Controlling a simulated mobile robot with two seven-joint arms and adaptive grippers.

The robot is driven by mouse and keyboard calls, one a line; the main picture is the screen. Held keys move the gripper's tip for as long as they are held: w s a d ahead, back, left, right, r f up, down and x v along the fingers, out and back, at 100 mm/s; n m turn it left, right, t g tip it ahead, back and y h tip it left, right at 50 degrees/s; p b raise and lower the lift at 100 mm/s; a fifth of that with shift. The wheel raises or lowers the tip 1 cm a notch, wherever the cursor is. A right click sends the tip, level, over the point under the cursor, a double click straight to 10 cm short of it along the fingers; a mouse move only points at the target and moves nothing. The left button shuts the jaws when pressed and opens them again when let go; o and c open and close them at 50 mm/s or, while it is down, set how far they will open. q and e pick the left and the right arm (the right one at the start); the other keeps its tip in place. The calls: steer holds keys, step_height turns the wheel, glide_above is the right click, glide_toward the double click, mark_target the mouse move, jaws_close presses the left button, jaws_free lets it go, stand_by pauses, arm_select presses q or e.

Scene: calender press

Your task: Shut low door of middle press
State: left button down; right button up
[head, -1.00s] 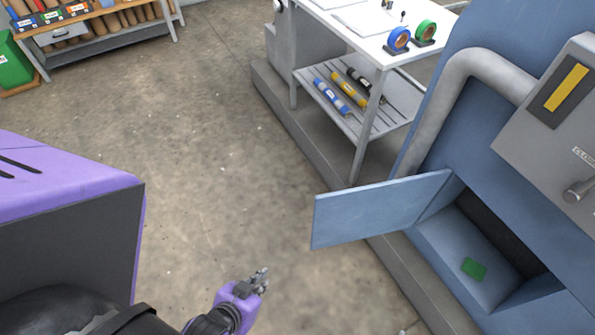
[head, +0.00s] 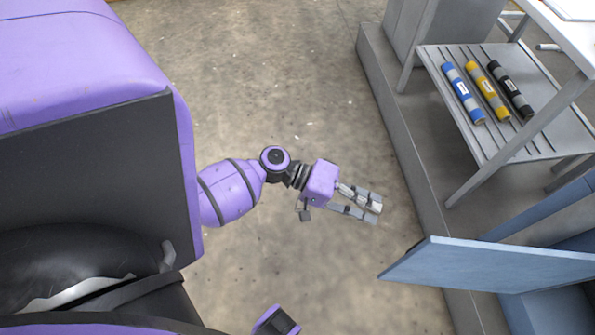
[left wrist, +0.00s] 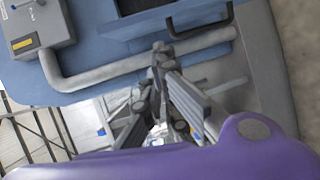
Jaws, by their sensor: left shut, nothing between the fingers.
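The low door (head: 480,265) is a flat blue panel at the lower right of the head view. It stands open, swung out from the blue press (head: 572,222), which shows only partly at the right edge. My left gripper (head: 375,209) is shut and empty. In the head view it appears just above and left of the door's free edge, with a gap between them. The left wrist view shows its fingers against the blue press body (left wrist: 90,55); I cannot make out the low door there. My right gripper is not in view.
A grey shelf (head: 440,75) with blue, yellow and black rolls stands at the upper right. A grey plinth edge (head: 400,130) runs beside the floor (head: 270,80), which is clear. A grey pipe (left wrist: 130,72) and control box (left wrist: 35,28) show on the press in the left wrist view.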

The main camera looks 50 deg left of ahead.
arm_select(q)
steer(key=w+r+h+b, duration=0.1)
steer(key=w+r+h, duration=0.25)
steer(key=r, duration=0.25)
steer(key=w+d+p, duration=0.1)
steer(key=d+p, duration=0.1)
steer(key=d, duration=0.9)
steer(key=shift+w+y, duration=0.2)
steer(key=shift+y, duration=0.25)
steer(key=shift+f, duration=0.1)
steer(key=shift+d, duration=0.1)
